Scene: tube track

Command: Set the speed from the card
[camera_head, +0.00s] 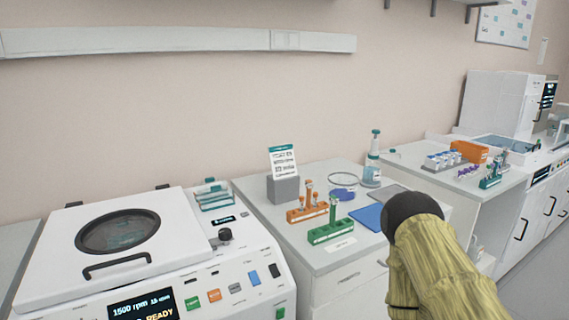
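The white card (283,160) with a teal top stands upright in a grey block (283,189) on the middle counter. Its printed lines are too small to read surely. The white centrifuge (60,238) is at the left with its round-windowed lid (118,232) down. Its dark display (143,308) appears to read 1500 rpm, 15 min and READY, and the frame edge cuts it. A dark knob (224,235) stands at the machine's right side. Green (193,303), orange (214,296) and blue (254,278) controls sit on the front panel. My gripper is not visible; only part of my yellowish arm shows at lower right.
The middle counter holds an orange tube rack (307,213), a green tube rack (331,232), a blue mat (368,217) and a bottle (372,170). A clear-sided box (213,195) sits behind the knob. Another bench with racks and machines runs along the right.

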